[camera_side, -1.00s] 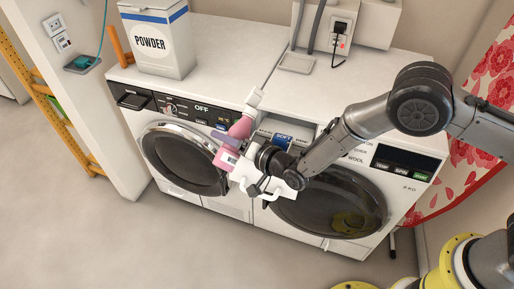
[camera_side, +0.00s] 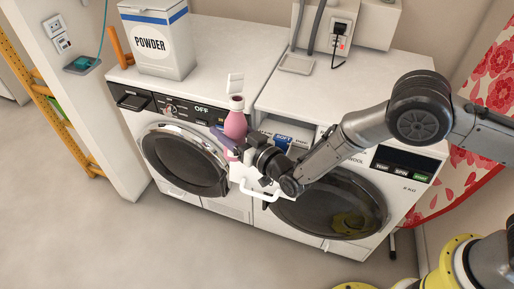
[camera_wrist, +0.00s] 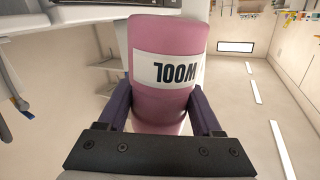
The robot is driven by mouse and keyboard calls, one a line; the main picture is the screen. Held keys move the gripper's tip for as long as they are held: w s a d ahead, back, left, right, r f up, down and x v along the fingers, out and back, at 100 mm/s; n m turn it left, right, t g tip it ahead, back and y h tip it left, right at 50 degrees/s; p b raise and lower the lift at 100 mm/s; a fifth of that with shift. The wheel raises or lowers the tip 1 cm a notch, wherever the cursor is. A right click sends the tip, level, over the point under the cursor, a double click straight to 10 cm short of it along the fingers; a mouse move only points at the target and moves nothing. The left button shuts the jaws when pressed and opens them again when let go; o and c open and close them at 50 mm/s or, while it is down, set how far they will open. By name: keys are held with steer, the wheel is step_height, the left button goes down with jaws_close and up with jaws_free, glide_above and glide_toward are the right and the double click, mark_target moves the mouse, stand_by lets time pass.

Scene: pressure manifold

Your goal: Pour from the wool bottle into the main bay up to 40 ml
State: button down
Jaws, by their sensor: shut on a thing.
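The pink wool bottle (camera_side: 236,124) stands close to upright in the side view, its white flip cap (camera_side: 235,84) at the top. My gripper (camera_side: 239,146) is shut on its body, in front of the gap between the two machines. In the wrist view the bottle (camera_wrist: 165,110) sits between the purple fingers of my gripper (camera_wrist: 161,100), its WOOL label upside down. The open detergent drawer (camera_side: 285,138) is right of the bottle, with a blue SOFT label. My wrist hides part of the drawer, and I cannot make out the main bay or any liquid level.
A POWDER box (camera_side: 156,42) stands on the left machine (camera_side: 180,165). The right machine (camera_side: 330,215) has a dark round door below the drawer. A socket with a plug (camera_side: 339,36) and grey hoses are behind. The floor in front is clear.

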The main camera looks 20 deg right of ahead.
steer(key=shift+n, duration=0.6)
steer(key=shift+n+t, duration=0.3)
steer(key=shift+r, duration=2.9)
step_height(320, 180, down, 6)
steer(key=shift+r, duration=0.1)
steer(key=shift+m, duration=0.4)
